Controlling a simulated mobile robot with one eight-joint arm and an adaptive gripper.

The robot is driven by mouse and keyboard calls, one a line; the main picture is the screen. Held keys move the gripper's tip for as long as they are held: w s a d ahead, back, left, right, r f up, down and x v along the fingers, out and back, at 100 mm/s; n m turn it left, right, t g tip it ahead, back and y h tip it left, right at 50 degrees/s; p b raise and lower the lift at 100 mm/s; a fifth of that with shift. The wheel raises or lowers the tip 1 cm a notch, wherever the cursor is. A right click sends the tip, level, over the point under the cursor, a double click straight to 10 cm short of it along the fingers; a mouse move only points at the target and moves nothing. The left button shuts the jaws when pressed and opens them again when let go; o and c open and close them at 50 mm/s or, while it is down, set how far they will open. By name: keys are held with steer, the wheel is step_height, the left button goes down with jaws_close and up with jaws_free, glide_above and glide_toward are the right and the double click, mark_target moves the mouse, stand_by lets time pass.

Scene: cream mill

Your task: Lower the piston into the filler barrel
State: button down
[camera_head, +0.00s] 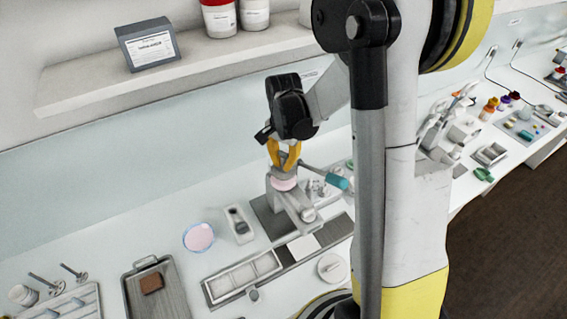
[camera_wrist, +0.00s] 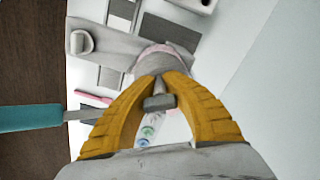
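My gripper (camera_head: 285,160) has yellow fingers and stands over the filler on the bench. In the wrist view, its fingers (camera_wrist: 158,103) are closed on the small grey grip of the piston (camera_wrist: 157,102). The piston points down toward the filler barrel (camera_head: 273,186), a grey body with pink at its mouth. In the wrist view the barrel (camera_wrist: 140,66) shows just beyond the fingers, with a pink rim. I cannot tell whether the piston's lower end is inside the barrel or just above it.
A teal-handled lever (camera_head: 337,182) sticks out to the right of the filler, close to my gripper. A bowl of pink cream (camera_head: 199,237) and a segmented tray (camera_head: 243,278) are nearby. A shelf (camera_head: 190,70) with a grey box (camera_head: 148,46) overhangs the back.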

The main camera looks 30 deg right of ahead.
steer(key=shift+f+b, duration=1.8)
steer(key=shift+f, duration=0.2)
steer(key=shift+s+f+b, duration=0.15)
steer(key=shift+f+b, duration=0.15)
steer(key=shift+b, duration=0.15)
steer(key=c, duration=1.5)
jaws_free()
steer(key=shift+r, duration=0.1)
steer(key=shift+w+r+p, duration=0.2)
steer(key=shift+r+p, duration=0.3)
steer(key=shift+r, duration=0.05)
steer(key=shift+s+r+p, duration=0.1)
steer(key=shift+r+p, duration=1.3)
steer(key=shift+r, duration=1.1)
